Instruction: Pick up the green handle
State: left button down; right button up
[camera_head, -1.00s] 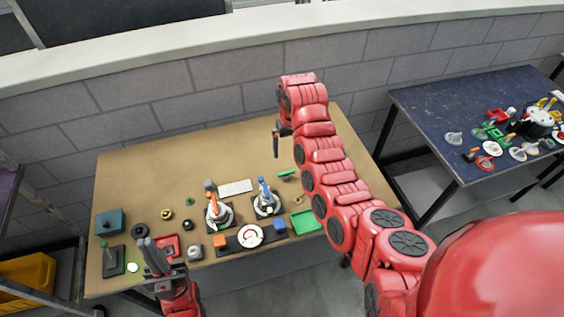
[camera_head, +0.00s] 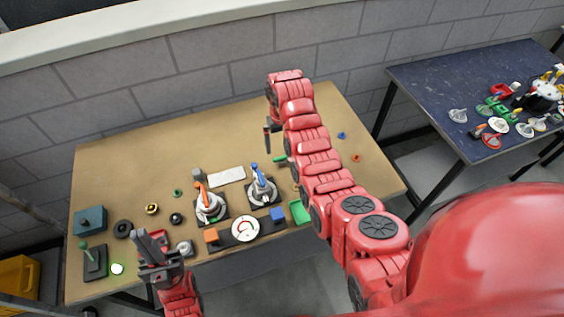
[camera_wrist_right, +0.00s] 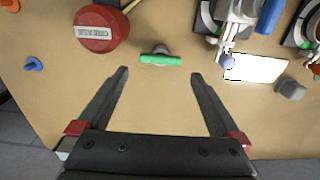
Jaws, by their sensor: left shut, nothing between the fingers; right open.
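The green handle (camera_wrist_right: 160,59) is a short horizontal bar on a grey round mount on the tan table. In the right wrist view it lies just beyond the fingertips, centred between them, with no contact visible. My right gripper (camera_wrist_right: 160,74) is open and empty, its fingers pointing toward the handle. My left gripper (camera_head: 150,245) is shut and empty near the table's front left.
A red round knob (camera_wrist_right: 101,28) stands left of the handle. A white plate (camera_wrist_right: 256,68) and grey-and-blue levers (camera_wrist_right: 236,20) are at the right. The tan table (camera_head: 140,165) has free room at its back. A dark table (camera_head: 430,95) with small parts stands at the right.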

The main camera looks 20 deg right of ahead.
aim_at(282, 157)
jog(key=shift+s+f+p, duration=0.15)
jog(key=shift+f+p, duration=0.2)
jog(key=shift+p, duration=0.1)
notch_tip(282, 157, down, 3)
jog(key=shift+f+p, duration=0.1)
jog(key=shift+p, duration=0.8)
jog(key=shift+f, duration=0.85)
jog(key=shift+c, duration=0.2)
jog(key=c, duration=1.2)
